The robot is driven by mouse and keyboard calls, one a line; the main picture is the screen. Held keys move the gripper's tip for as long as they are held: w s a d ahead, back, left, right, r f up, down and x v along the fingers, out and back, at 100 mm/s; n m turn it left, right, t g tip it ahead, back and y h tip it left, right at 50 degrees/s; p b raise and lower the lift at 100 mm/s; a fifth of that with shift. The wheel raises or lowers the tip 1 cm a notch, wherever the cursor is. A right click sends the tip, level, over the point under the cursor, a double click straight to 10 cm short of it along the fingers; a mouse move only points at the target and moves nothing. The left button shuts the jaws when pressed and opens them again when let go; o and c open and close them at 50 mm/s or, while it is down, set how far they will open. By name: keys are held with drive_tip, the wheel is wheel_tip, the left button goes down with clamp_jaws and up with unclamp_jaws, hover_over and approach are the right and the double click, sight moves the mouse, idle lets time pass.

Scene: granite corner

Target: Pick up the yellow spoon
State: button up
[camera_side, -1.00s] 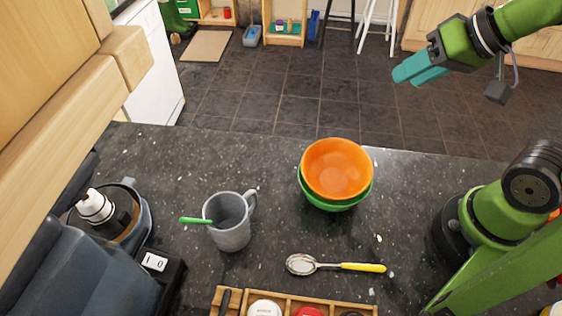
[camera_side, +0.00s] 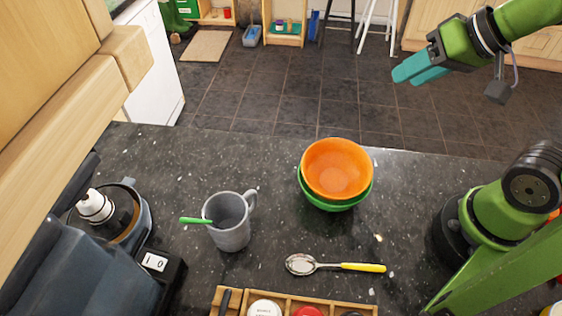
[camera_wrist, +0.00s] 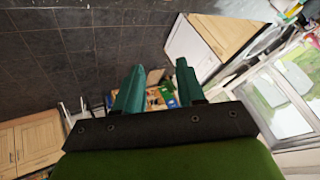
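The yellow spoon (camera_side: 362,267) lies flat on the dark granite counter in the side view, its metal bowl to the left and its yellow handle to the right. My gripper (camera_side: 418,70) is raised at the top right of the side view, well away from the spoon. In the wrist view its two teal fingers (camera_wrist: 158,90) stand apart with nothing between them. The spoon does not show in the wrist view, which looks out over the floor and room.
A grey mug (camera_side: 231,233) with a green-handled utensil stands left of the spoon. An orange bowl (camera_side: 337,168) sits in a green bowl (camera_side: 335,205) behind the spoon. A wooden rack (camera_side: 283,297) of jars is in front. A dark appliance (camera_side: 100,255) stands at the left.

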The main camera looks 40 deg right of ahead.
drive_tip(key=c, duration=0.4)
drive_tip(key=n+g, duration=0.9)
drive_tip(key=n, duration=0.5)
hover_over(349, 265)
drive_tip(key=w+d, duration=0.2)
drive_tip(key=w, duration=0.1)
drive_tip(key=w+d+x, duration=0.1)
drive_tip(key=x, duration=0.7)
drive_tip(key=shift+h, duration=0.3)
drive_tip(key=s+f, duration=0.1)
drive_tip(key=f, duration=0.4)
drive_tip(key=a+f, duration=0.1)
drive_tip(key=f, duration=0.5)
drive_tip(key=s+f, duration=0.1)
drive_tip(key=f, duration=0.4)
drive_tip(key=shift+s+a+f, duration=0.15)
drive_tip(key=shift+s, duration=0.15)
